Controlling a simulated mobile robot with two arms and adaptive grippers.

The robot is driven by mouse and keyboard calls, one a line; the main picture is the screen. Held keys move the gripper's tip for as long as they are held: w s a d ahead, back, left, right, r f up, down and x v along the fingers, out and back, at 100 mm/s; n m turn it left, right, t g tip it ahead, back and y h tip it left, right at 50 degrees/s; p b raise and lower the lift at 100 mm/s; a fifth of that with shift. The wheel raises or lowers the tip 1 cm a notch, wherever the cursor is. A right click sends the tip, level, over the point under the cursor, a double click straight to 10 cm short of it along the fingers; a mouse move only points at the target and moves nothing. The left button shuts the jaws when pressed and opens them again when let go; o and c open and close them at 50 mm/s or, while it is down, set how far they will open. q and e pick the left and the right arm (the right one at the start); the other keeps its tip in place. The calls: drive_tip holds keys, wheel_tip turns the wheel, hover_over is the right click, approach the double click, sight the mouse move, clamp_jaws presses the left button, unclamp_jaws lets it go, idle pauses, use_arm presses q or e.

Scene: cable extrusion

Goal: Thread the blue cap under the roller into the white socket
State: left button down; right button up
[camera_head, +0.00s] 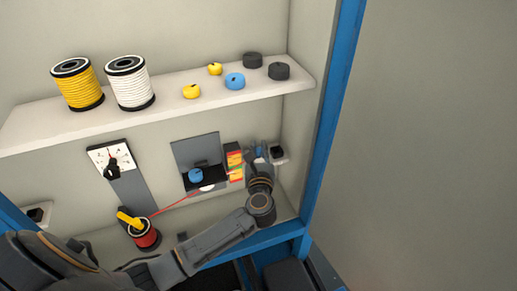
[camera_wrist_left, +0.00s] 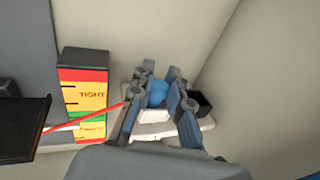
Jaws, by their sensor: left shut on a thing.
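My left gripper (camera_head: 259,154) is at the right end of the lower bay, close to the back wall. In the left wrist view its fingers (camera_wrist_left: 158,92) are shut on the blue cap (camera_wrist_left: 157,94). A red cable (camera_head: 178,203) runs from the red spool (camera_head: 145,238) past the black plate to the gripper. A white socket plate with a black block (camera_head: 279,154) is just right of the fingers; the wrist view shows its white part (camera_wrist_left: 205,123) below and behind them. Whether the cap touches it, I cannot tell. A white rounded part, possibly the roller (camera_head: 207,188), shows under the black plate. My right gripper is out of view.
A coloured gauge marked TIGHT (camera_wrist_left: 85,94) stands left of the gripper. A blue knob (camera_head: 196,175) sits above the black plate (camera_head: 214,183). The shelf (camera_head: 140,119) above holds yellow and white spools and several round caps. A blue post (camera_head: 332,110) bounds the right side.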

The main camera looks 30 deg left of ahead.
use_arm(q)
drive_tip(key=c, duration=1.2)
unclamp_jaws()
drive_tip(key=shift+s, duration=0.1)
drive_tip(key=v, duration=1.1)
drive_tip(key=shift+s+d, duration=0.2)
drive_tip(key=shift+s, duration=0.15)
drive_tip(key=o, duration=1.1)
drive_tip(key=shift+f, duration=0.1)
drive_tip(key=shift+s+d, duration=0.1)
drive_tip(key=shift+s, duration=0.1)
